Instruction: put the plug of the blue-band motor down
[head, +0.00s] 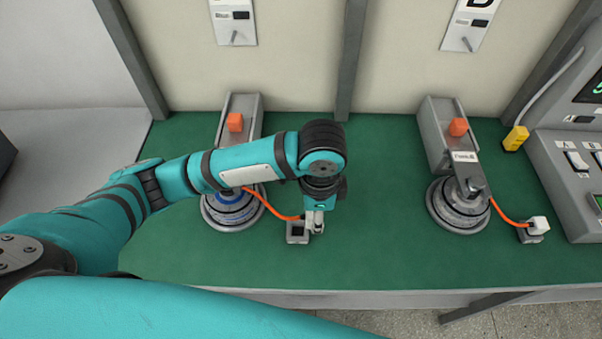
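The blue-band motor (217,216) is a round grey hub at the front of the left fixture in the head view, partly hidden behind my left arm. Its orange cable (277,211) runs right to my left gripper (315,225). The gripper points down and its fingers appear closed around the pale plug (310,221) at the cable's end. The plug is largely hidden by the fingers. A small grey holder (296,235) stands on the green bench just left of the fingertips. I cannot tell whether the plug touches it. My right gripper is out of view.
A second motor (458,209) sits right, its white plug (539,224) on a similar holder (528,237). A yellow connector (516,138) and a switch console (577,178) are farther right. The green bench top (380,230) is clear between the two motors.

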